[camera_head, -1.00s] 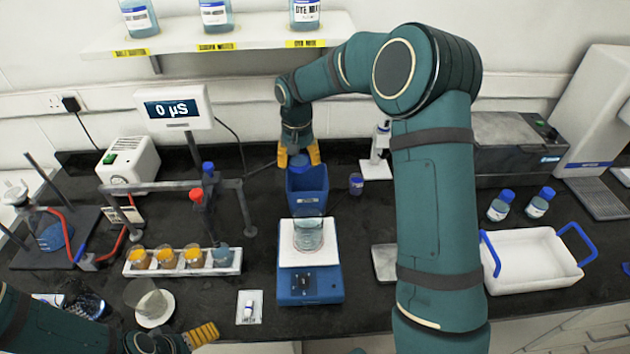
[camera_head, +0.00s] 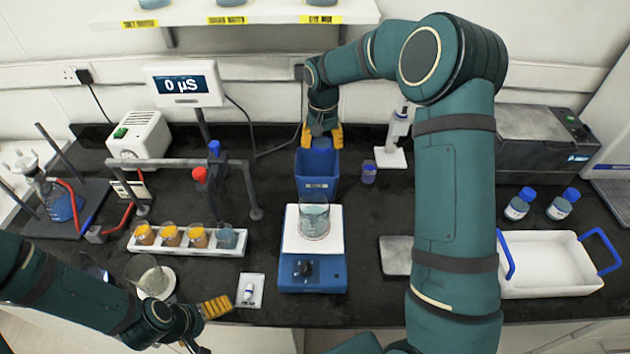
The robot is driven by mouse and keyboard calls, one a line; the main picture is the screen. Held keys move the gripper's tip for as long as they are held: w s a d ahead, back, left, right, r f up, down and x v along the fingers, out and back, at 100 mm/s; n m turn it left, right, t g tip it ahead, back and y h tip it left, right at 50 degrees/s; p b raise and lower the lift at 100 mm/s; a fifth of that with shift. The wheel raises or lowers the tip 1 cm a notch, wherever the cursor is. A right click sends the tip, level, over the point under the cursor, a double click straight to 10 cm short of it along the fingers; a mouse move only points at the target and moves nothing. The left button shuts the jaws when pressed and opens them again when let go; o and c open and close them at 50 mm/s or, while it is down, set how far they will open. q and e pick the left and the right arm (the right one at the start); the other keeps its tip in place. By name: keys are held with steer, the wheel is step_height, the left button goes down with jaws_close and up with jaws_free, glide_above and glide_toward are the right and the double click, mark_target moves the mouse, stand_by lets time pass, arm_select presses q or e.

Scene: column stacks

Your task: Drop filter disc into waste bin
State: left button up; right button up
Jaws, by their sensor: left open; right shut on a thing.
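A blue open-topped bin (camera_head: 318,175) with a pale label stands behind the stirrer on the black bench, in the middle of the head view. My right gripper (camera_head: 321,136) points down at the bin's far side, its orange fingers shut on a blue thing. What that thing is, and whether it touches the bin, I cannot tell. My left gripper (camera_head: 214,307) is open and empty near the bench's front edge, right of a white dish (camera_head: 166,290) with a glass beaker on it. I cannot make out a filter disc.
A blue-and-white stirrer (camera_head: 312,273) with a glass beaker (camera_head: 314,221) stands in front of the bin. A white rack (camera_head: 185,248) of several cups and a clamp stand are left. A small bottle (camera_head: 369,173) stands right of the bin; a white tray (camera_head: 548,290) is far right.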

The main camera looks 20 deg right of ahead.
steer(key=shift+f, duration=0.65)
steer(key=o, duration=0.9)
steer(key=shift+r, duration=0.1)
step_height(320, 180, up, 12)
